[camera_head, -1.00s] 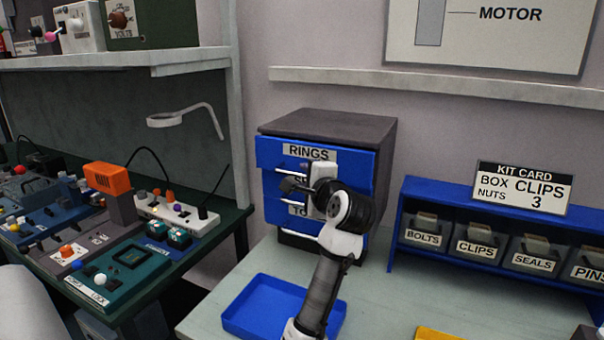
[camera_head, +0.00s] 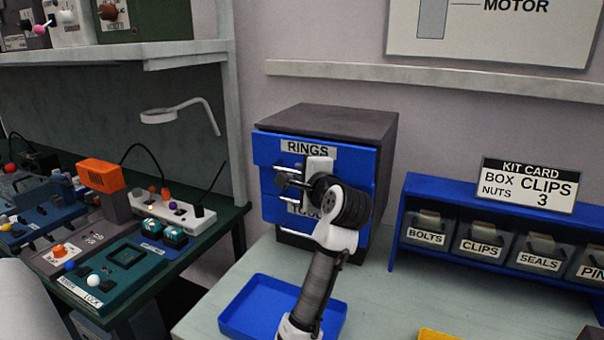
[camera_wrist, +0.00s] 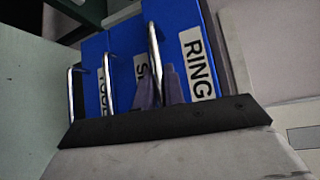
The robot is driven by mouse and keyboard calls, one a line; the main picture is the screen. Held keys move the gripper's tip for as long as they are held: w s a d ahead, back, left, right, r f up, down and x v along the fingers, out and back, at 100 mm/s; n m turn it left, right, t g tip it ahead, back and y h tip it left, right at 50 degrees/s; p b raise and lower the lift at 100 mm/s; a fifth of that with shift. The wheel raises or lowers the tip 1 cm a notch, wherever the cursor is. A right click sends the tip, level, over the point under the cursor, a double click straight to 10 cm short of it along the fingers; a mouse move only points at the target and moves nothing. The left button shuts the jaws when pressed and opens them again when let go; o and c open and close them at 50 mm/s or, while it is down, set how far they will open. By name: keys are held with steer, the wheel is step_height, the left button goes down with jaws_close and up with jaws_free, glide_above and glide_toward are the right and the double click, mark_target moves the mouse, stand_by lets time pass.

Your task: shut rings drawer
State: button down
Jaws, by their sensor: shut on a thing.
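The rings drawer (camera_head: 262,147) is the top blue drawer of a dark-topped cabinet, with a white RINGS label. Its front stands slightly forward of the drawers below. In the wrist view the rings drawer (camera_wrist: 178,20) appears sideways at the right, with a curved metal handle (camera_wrist: 153,42). My gripper (camera_wrist: 162,88) has its two grey fingers close together at the end of this handle and is shut on it. In the head view my gripper (camera_head: 293,180) is in front of the cabinet, and my wrist covers part of the lower drawers.
Two lower drawers, one labelled TOOLS (camera_wrist: 104,95), have similar handles. A blue tray (camera_head: 236,318) lies on the bench below the cabinet. A blue rack (camera_head: 396,225) of labelled bins and a kit card (camera_head: 530,185) stand right. A bench with devices (camera_head: 120,265) is left.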

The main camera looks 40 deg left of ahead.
steer(key=shift+w+a+r+p, duration=0.1)
steer(key=shift+w+a+p, duration=0.05)
steer(key=shift+w, duration=0.55)
steer(key=shift+w+a+p, duration=0.15)
steer(key=shift+w, duration=0.55)
steer(key=shift+s, duration=0.1)
steer(key=c, duration=1.8)
jaws_free()
steer(key=shift+c, duration=0.2)
steer(key=o, duration=0.3)
steer(key=shift+w, duration=0.2)
steer(key=shift+o, duration=0.2)
steer(key=shift+s, duration=0.1)
